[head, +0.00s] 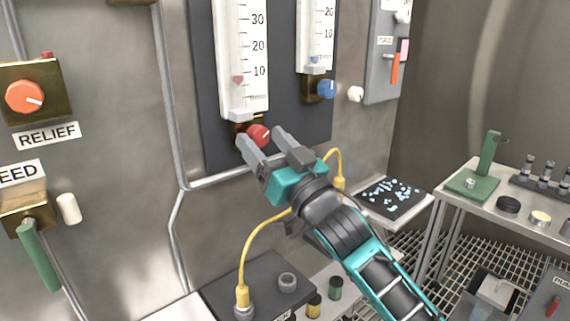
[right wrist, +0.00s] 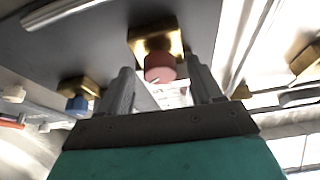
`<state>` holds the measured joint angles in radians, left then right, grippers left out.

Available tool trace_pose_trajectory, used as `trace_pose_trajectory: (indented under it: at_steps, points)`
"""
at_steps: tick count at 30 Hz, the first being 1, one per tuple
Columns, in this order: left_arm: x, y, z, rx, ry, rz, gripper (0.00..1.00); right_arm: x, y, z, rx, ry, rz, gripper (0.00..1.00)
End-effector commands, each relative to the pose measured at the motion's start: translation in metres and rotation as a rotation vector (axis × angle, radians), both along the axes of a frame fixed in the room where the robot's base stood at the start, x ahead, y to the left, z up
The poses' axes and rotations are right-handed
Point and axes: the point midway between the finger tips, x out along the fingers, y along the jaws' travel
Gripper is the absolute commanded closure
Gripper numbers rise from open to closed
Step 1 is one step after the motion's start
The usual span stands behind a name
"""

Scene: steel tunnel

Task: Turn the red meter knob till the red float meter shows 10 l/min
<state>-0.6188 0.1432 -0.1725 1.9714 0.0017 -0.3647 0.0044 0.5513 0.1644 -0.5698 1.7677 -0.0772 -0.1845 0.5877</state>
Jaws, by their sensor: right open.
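The red meter knob (head: 259,135) sits on a brass block under the left float meter (head: 240,55). A red float (head: 238,79) stands in that meter, a little below the label 10. My right gripper (head: 261,136) is open, its two fingers pointing at the knob, one tip on either side of it in the head view. In the right wrist view the knob (right wrist: 160,67) shows between the fingertips (right wrist: 163,82), on its brass block. I cannot tell whether the fingers touch it. My left gripper is out of view.
A second meter (head: 316,35) with a blue knob (head: 326,89) is close on the right, beside a white knob (head: 355,94). A orange RELIEF knob (head: 24,97) is at far left. A yellow cable (head: 256,237) loops below my right arm. A black tray (head: 392,198) lies right.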

Motion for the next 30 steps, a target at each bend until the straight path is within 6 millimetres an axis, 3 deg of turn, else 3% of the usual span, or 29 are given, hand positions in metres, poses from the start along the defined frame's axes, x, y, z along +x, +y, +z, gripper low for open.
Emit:
trace_pose_trajectory:
  at_steps: [15,21,30]
  points:
    - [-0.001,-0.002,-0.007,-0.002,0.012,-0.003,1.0,-0.077,-0.052,-0.04,-0.002,0.004,0.001,0.35]
    - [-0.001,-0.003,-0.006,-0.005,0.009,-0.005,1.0,-0.09,-0.062,-0.046,-0.001,0.001,0.0,0.35]
    - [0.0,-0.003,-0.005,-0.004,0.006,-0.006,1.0,-0.092,-0.063,-0.046,0.0,0.0,0.0,0.35]
